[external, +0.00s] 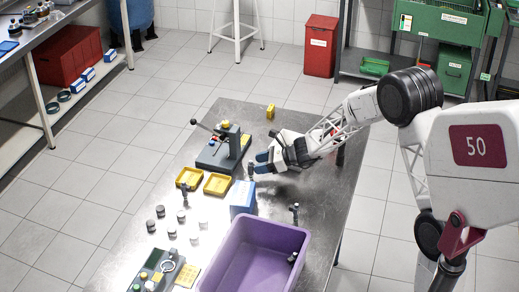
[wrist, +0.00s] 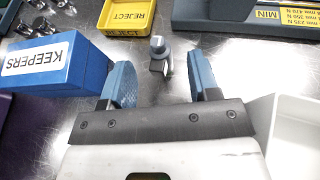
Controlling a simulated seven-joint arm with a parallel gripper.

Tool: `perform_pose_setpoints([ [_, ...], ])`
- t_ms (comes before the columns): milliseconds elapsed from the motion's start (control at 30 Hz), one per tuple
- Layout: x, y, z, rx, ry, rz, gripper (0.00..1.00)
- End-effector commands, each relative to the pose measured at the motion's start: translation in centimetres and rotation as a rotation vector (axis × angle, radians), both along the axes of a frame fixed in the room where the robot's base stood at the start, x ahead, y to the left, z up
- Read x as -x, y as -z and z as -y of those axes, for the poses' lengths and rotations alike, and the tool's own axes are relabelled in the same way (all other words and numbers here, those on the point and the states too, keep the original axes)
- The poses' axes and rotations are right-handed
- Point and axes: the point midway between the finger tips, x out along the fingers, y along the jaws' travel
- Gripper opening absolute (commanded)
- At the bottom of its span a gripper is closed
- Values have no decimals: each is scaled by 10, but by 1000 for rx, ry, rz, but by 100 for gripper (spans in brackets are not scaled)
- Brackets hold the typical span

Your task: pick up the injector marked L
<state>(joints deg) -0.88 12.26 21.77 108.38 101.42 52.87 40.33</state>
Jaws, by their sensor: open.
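A small upright part with a grey round cap and dark body (wrist: 158,55), which looks like an injector, stands on the bench just beyond and between my fingertips in the wrist view. No L can be read on it. In the external view it appears as a dark upright piece (external: 251,168) beside the fingers. My gripper (external: 263,162) is open and empty, low over the bench; its two blue fingers (wrist: 160,80) are apart in the wrist view. Another dark upright part (external: 295,212) stands near the purple bin, and one (external: 293,258) is in the bin; their markings are unreadable.
A blue-and-white KEEPERS box (wrist: 45,65) is close left of my fingers. A yellow REJECT tray (wrist: 127,15) lies beyond. A grey lever press (external: 225,150) and the purple bin (external: 228,240) flank the area. A white container (wrist: 297,130) is near right.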

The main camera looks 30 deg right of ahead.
Motion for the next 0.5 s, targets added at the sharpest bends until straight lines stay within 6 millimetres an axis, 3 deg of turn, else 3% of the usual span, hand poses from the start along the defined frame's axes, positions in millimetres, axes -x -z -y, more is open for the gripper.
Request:
perform_pose_setpoints([
  [300, -15, 13, -25, 1, -1, -1, 56],
  [500, -19, 15, -31, 0, 0, 1, 56],
])
